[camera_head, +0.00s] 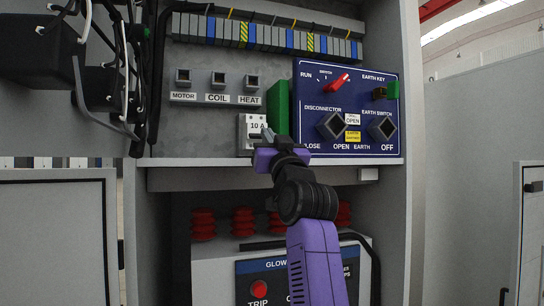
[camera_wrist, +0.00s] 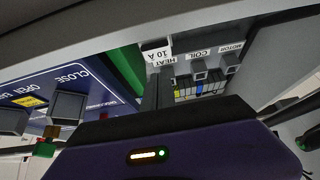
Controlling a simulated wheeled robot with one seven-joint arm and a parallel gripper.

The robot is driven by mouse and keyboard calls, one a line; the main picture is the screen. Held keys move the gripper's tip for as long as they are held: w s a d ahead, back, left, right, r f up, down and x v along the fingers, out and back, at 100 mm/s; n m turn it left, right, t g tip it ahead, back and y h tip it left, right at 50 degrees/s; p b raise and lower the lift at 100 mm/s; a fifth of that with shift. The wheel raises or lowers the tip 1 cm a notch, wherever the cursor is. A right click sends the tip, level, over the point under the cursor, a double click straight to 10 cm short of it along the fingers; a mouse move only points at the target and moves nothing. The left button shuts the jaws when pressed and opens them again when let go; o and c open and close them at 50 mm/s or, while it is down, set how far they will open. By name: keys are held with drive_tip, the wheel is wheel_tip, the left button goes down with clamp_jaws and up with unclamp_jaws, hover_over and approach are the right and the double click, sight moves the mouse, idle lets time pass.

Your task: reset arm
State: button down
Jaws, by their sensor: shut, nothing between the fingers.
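My gripper (camera_head: 266,134) is at the end of my purple and black arm, in front of the lower edge of the open cabinet compartment. Its fingertips are shut and empty, close to the white 10 A breaker (camera_head: 252,122). I cannot tell whether they touch it. In the wrist view the dark fingers (camera_wrist: 158,88) point up towards the 10 A label (camera_wrist: 157,53). The breaker's lower part is partly hidden by my gripper. The blue panel (camera_head: 310,92) is just right of my gripper, with its red switch (camera_head: 339,81) tilted.
MOTOR (camera_head: 183,78), COIL (camera_head: 218,81) and HEAT (camera_head: 252,82) switches sit above left. A green block (camera_head: 278,107) stands beside the breaker. The compartment's lower ledge (camera_head: 200,162) runs below my gripper. Black boxes and cables (camera_head: 40,50) hang at left. Open room lies right of the cabinet.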

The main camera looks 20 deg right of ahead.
drive_tip(key=shift+s+f+b, duration=0.55)
drive_tip(key=shift+s+f, duration=0.9)
drive_tip(key=shift+f, duration=0.1)
